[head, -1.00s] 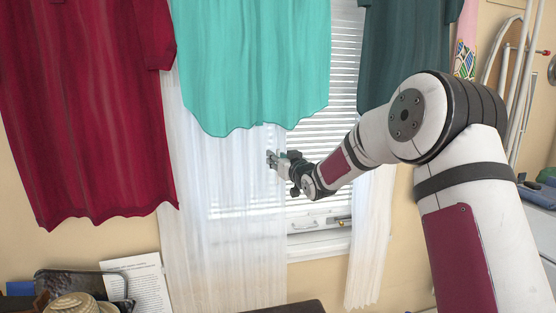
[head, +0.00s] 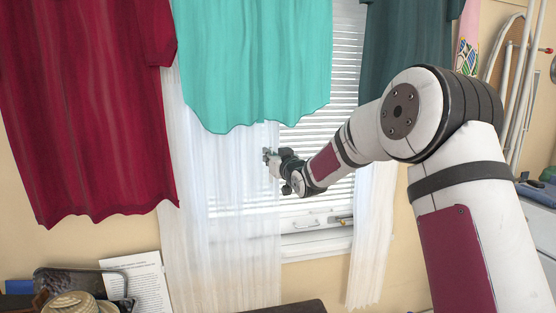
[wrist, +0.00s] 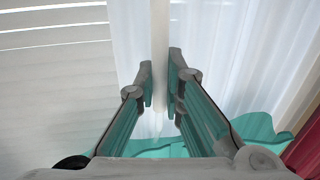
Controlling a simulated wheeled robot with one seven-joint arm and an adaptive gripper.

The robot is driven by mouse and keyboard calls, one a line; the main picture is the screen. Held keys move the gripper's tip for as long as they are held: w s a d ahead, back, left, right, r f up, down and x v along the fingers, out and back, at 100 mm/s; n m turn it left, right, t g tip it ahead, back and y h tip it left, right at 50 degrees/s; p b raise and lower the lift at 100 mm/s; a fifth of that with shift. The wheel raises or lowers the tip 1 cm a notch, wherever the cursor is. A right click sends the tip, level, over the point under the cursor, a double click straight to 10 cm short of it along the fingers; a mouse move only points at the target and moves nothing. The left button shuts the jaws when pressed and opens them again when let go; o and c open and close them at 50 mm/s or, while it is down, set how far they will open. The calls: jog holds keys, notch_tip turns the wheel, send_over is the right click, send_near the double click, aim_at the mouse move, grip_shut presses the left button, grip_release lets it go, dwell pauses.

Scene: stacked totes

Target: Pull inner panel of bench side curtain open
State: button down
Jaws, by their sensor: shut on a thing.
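A sheer white curtain panel (head: 225,235) hangs on the left side of the window in the head view. My gripper (head: 267,157) is at this panel's inner, right-hand edge, below the turquoise shirt. The panel still covers the left part of the window. A second white panel (head: 372,235) hangs at the window's right side, partly behind my arm. The tops of both panels are hidden by hanging shirts.
A red shirt (head: 85,110), a turquoise shirt (head: 250,60) and a dark green shirt (head: 405,50) hang in front of the window and wall. White blinds (head: 310,200) cover the window. A straw hat (head: 75,305) and a paper sheet (head: 138,285) are at lower left.

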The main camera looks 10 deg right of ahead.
jog(key=a+b, duration=0.2)
jog(key=a, duration=2.2)
jog(key=shift+a+b, duration=0.3)
jog(key=c, duration=1.7)
grip_release()
jog(key=shift+s, duration=0.1)
jog(key=s, duration=0.4)
jog(key=s+d, duration=0.1)
jog(key=s, duration=0.2)
jog(key=s+d, duration=0.1)
jog(key=s, duration=0.3)
jog(key=shift+s+d, duration=0.2)
jog(key=shift+s, duration=0.1)
